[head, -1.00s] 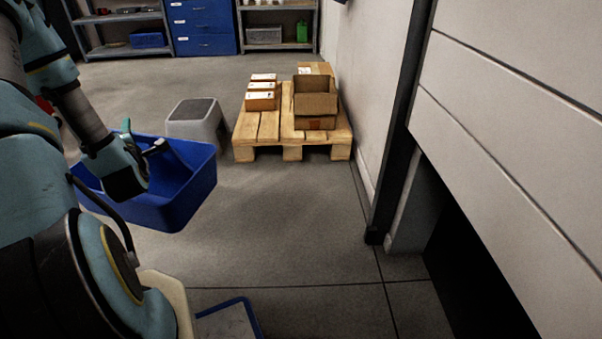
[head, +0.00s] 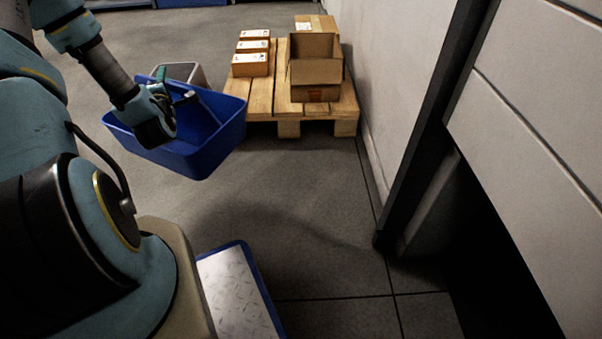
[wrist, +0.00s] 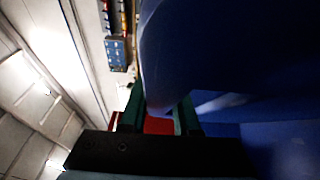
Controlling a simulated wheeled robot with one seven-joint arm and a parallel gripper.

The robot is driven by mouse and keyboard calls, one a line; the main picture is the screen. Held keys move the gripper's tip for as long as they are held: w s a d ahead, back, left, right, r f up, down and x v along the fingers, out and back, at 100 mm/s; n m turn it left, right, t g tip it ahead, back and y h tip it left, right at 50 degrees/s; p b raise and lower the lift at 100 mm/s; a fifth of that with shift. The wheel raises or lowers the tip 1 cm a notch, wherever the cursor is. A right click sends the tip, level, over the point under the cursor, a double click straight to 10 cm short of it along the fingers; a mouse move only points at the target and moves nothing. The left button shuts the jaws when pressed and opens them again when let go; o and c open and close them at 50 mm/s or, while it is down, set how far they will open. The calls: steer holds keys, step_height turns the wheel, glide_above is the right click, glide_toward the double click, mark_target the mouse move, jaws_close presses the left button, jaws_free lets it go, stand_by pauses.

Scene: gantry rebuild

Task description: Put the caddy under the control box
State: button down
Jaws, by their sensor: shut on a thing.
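The caddy (head: 205,155) is a blue open tub with a central handle, left of centre in the head view. My gripper (head: 172,93) is shut on its handle and holds it, seemingly above the floor. In the wrist view the blue caddy (wrist: 215,55) fills the right side, close to my gripper's green fingers (wrist: 158,118). A small blue box (wrist: 117,53) with light marks shows in the wrist view; I cannot tell whether it is the control box. No control box shows in the head view now.
A wooden pallet (head: 268,98) with an open carton (head: 315,75) and small boxes stands by the wall. A grey step stool (head: 185,72) is partly behind the caddy. A part-raised shutter (head: 530,110) is at right. Bare floor (head: 300,215) lies centre.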

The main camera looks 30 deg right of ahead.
steer(key=s+d+f+m+g+h+b, duration=0.2)
steer(key=s+d+f+m+h+b, duration=0.3)
steer(key=d, duration=0.9)
steer(key=s+d+f+g+h+b, duration=0.15)
steer(key=d+f, duration=0.45)
steer(key=d, duration=0.7)
steer(key=s+d+f+m+g+h+b, duration=0.2)
steer(key=s+d+f+m+g+h, duration=0.25)
steer(key=d, duration=0.95)
step_height(320, 180, down, 10)
steer(key=n+t+b, duration=0.1)
steer(key=b, duration=0.4)
steer(key=shift+a+f+y, duration=0.2)
steer(key=shift+y, duration=0.1)
steer(key=shift+n, duration=0.25)
steer(key=shift+f, duration=0.15)
steer(key=c, duration=0.6)
jaws_free()
steer(key=shift+c, duration=0.2)
